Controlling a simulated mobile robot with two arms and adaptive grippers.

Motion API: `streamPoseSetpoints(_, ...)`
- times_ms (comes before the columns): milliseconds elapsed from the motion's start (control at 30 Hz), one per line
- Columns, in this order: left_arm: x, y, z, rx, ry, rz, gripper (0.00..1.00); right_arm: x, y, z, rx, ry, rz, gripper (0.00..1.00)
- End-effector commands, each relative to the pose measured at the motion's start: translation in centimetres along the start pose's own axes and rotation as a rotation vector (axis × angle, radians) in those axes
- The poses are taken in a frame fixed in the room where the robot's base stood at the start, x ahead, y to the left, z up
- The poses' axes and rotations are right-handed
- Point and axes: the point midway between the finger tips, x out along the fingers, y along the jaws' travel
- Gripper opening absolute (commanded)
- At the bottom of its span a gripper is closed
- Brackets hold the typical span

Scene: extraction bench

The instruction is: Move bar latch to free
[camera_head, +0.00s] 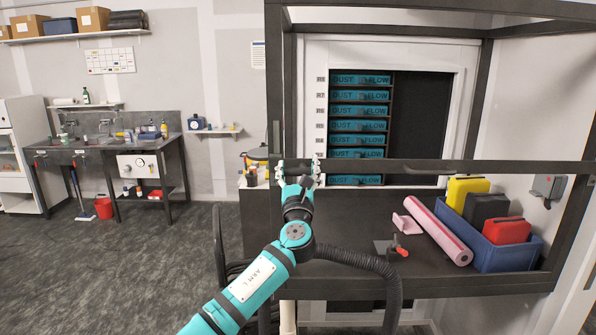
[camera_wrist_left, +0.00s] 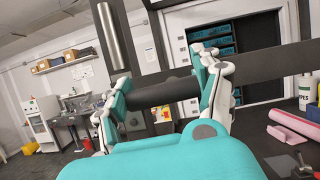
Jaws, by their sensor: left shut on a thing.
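The bar latch (camera_head: 420,167) is a long dark bar running level across the front opening of the bench frame. In the left wrist view the flat dark bar (camera_wrist_left: 270,59) runs off to the right, and a round dark grip (camera_wrist_left: 158,94) lies between my fingers. My left gripper (camera_head: 298,172) is at the left end of the bar, near the left post, shut on the bar's grip. In the left wrist view its teal finger pads (camera_wrist_left: 162,88) stand on both sides of the grip. My right gripper is not in view.
Behind the bar is a stack of teal filter drawers (camera_head: 358,125). On the bench surface lie a pink roll (camera_head: 437,231), a red-handled clamp (camera_head: 398,247) and a blue crate (camera_head: 508,257) with coloured cases. The dark left post (camera_head: 275,85) stands close to my gripper. A black hose (camera_head: 365,262) hangs in front.

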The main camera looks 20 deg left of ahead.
Motion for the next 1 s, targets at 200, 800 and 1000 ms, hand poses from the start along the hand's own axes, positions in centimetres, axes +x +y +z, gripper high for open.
streamPoseSetpoints(200, -0.2, 0.1, -0.6, -0.123, -0.001, 0.048, 0.35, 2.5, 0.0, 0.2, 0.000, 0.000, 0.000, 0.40)
streamPoseSetpoints(800, -0.5, 0.3, -1.1, -0.638, -0.001, 0.262, 0.35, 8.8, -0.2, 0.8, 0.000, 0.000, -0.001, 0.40)
streamPoseSetpoints(1000, -0.6, 0.3, -1.3, -0.813, 0.000, 0.336, 0.35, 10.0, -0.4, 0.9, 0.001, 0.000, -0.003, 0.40)
